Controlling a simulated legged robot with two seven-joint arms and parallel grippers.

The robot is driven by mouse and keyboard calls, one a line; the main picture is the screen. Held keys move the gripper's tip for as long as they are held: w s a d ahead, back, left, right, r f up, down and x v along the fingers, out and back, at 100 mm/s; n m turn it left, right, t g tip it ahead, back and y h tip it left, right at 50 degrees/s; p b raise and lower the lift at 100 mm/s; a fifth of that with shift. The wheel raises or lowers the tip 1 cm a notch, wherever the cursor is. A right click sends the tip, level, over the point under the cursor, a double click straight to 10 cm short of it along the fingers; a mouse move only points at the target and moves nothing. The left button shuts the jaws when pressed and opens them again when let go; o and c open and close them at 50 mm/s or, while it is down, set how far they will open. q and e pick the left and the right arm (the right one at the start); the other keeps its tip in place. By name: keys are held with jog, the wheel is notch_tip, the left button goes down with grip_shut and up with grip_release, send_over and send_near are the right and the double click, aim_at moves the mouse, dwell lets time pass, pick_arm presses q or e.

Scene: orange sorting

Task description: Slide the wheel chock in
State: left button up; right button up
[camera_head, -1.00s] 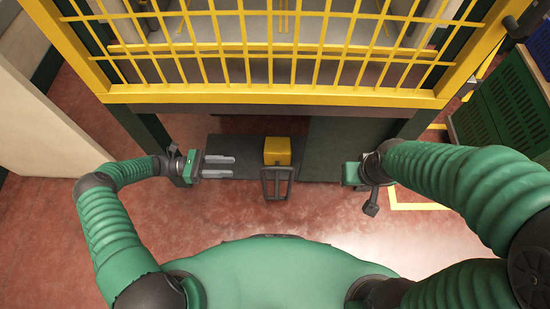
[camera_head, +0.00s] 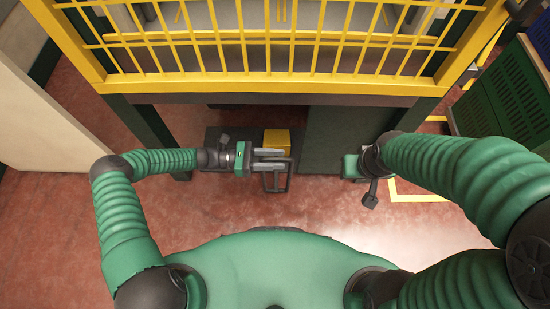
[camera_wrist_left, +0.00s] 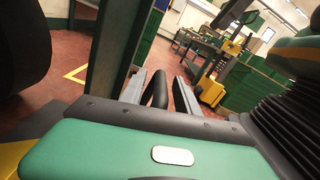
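The wheel chock is a yellow block (camera_head: 277,141) with a dark frame handle (camera_head: 277,190) toward me. It sits low by the dark base below the yellow barred cage. My left gripper (camera_head: 284,159) is at the near side of the block, over the top of the handle, with its two grey fingers apart and pointing right. In the left wrist view, dark handle bars (camera_wrist_left: 157,88) show between the spread fingers (camera_wrist_left: 160,95). I cannot tell whether the fingers touch it. My right gripper (camera_head: 351,166) is at the right, away from the chock; its fingers are not clear.
The yellow barred cage (camera_head: 270,86) stands across the top. A dark green panel (camera_head: 340,135) is right of the chock. A green cabinet (camera_head: 500,95) is at the far right and a pale wall panel (camera_head: 50,130) at the left. Red floor (camera_head: 220,205) is free in front.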

pick_arm(q)
grip_shut()
jog(key=shift+s+f, duration=0.1)
jog(key=shift+s, duration=0.05)
dwell(1.2)
